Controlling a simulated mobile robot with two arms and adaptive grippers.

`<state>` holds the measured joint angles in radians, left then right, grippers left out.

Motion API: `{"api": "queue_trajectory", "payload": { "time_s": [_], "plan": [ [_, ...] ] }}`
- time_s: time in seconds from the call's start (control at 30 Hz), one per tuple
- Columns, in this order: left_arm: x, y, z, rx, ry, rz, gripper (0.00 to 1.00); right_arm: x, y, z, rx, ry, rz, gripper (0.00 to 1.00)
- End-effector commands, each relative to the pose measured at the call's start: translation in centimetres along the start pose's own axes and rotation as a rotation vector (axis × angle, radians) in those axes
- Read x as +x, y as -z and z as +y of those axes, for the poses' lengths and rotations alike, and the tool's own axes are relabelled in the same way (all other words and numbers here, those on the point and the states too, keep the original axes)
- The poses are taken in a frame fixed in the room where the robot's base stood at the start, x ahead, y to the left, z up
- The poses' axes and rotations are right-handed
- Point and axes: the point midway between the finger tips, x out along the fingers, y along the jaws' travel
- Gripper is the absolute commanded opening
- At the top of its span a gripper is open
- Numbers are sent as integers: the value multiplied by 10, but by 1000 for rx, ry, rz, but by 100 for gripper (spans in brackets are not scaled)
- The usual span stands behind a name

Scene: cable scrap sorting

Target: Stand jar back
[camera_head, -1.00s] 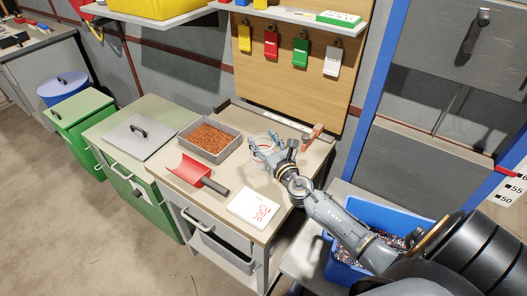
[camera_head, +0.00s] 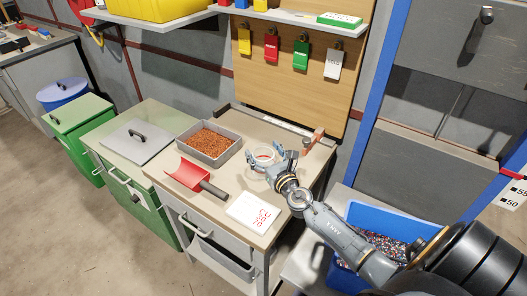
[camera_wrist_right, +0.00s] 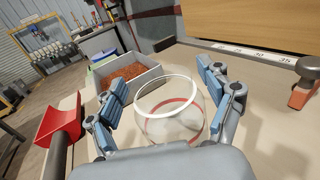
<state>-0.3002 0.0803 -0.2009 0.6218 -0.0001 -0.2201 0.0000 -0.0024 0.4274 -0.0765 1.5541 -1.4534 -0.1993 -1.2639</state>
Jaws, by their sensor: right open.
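In the wrist view the open right gripper (camera_wrist_right: 163,90) has a finger on either side of the jar, with gaps showing. Whether a finger touches the jar I cannot tell. My left gripper is not in view.
A grey tray of copper granules (camera_head: 234,150), a red scoop (camera_head: 187,172) and a white sign with red writing (camera_head: 252,213) are on the bench. A blue bin of scrap (camera_head: 352,213) stands at the right.

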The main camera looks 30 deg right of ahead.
Motion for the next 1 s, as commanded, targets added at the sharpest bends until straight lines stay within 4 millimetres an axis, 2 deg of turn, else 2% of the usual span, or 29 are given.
{"api": "queue_trajectory", "payload": {
  "time_s": [0.13,0.23,0.5,0.7,0.83,1.0],
  "plan": [
    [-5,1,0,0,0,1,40,0,-5,0,0,0,0,80],
    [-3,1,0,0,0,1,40,-13,-1,0,-1,-1,3,80],
    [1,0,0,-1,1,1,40,-70,0,0,-1,-1,3,80],
    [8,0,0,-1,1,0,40,-104,0,0,0,-1,3,80],
    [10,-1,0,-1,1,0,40,-115,-2,0,1,0,0,80],
    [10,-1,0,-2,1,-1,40,-120,-3,0,0,0,0,80]
  ]
}}
